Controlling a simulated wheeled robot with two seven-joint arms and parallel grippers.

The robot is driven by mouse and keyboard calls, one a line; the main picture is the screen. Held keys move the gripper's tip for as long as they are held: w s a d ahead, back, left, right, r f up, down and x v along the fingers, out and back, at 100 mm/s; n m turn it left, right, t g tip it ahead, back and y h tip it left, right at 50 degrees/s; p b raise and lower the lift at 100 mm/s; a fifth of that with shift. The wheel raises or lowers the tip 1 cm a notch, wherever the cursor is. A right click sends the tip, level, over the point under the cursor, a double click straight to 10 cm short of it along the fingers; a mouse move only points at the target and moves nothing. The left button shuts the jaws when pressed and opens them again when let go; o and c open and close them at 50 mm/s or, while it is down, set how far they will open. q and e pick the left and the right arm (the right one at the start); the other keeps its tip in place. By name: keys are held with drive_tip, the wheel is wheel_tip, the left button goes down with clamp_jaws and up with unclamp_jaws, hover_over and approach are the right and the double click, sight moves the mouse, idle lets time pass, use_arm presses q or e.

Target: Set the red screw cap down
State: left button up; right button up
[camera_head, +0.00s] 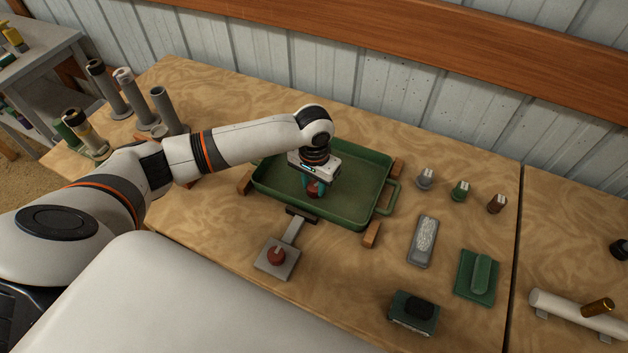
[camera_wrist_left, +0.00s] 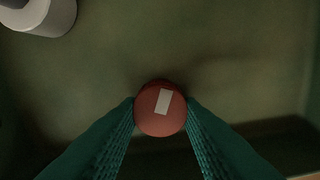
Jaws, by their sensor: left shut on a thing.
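The red screw cap (camera_wrist_left: 160,108) is round, with a pale rectangular mark on its top. It sits between the two teal fingertips of my left gripper (camera_wrist_left: 160,112), which is shut on it. In the head view my left gripper (camera_head: 315,188) points down inside the green tray (camera_head: 345,217), with a bit of the red cap showing at the fingertips. The tray floor lies below the cap; I cannot tell whether the cap touches it. My right gripper is not in view.
A grey plate with a red knob (camera_head: 277,257) lies in front of the tray. Wooden blocks (camera_head: 371,234) stand around the tray. Small knobbed pieces (camera_head: 459,190), a grey brush-like block (camera_head: 423,241) and green blocks (camera_head: 478,277) are to the right. Grey tubes (camera_head: 167,110) stand at left.

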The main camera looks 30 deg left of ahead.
sight(314, 187)
use_arm(q)
drive_tip(key=shift+f, duration=0.1)
drive_tip(key=o, duration=0.9)
drive_tip(key=shift+o, duration=0.2)
wheel_tip(314, 187, up, 12)
drive_tip(key=b, duration=0.2)
